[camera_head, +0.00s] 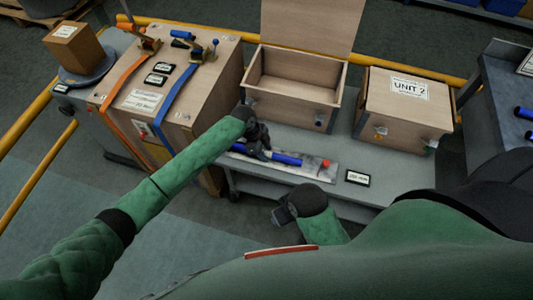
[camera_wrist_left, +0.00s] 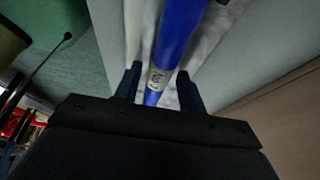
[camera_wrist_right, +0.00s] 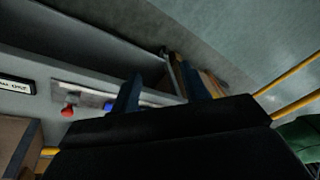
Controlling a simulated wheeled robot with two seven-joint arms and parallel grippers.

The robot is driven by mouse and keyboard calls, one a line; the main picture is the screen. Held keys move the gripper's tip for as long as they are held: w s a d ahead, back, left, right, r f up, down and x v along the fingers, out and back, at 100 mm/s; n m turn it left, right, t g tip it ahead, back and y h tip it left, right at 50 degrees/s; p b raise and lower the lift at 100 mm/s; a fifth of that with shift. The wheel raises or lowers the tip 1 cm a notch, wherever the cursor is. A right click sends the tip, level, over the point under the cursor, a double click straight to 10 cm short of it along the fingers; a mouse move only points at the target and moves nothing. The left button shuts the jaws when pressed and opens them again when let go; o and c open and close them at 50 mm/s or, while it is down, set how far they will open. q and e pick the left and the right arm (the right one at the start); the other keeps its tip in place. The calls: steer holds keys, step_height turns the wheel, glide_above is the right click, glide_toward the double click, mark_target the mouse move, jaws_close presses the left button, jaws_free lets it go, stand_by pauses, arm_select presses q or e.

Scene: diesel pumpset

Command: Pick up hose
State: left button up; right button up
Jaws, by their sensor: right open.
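The blue hose (camera_head: 286,159) lies along a pale mat (camera_head: 310,170) on the grey bench; its red end (camera_head: 326,163) points right. My left gripper (camera_head: 258,147) is over the hose and hides part of it. In the left wrist view the blue hose (camera_wrist_left: 172,40), with a small printed label, runs between the open fingers (camera_wrist_left: 157,82), with gaps beside it. My right gripper (camera_head: 284,213) is in front of the bench, open and empty. In the right wrist view its fingers (camera_wrist_right: 161,92) are apart, and the red end (camera_wrist_right: 68,111) shows to their left.
An open wooden box (camera_head: 290,105) stands behind the mat, with a closed "UNIT 2" box (camera_head: 405,105) to its right. A large wooden crate (camera_head: 190,90) with orange and blue straps stands left. A small label plate (camera_head: 357,178) lies right of the mat. Yellow rails (camera_head: 30,180) border the area.

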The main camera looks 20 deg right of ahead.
arm_select(q)
jaws_close()
steer(key=shift+r, duration=0.15)
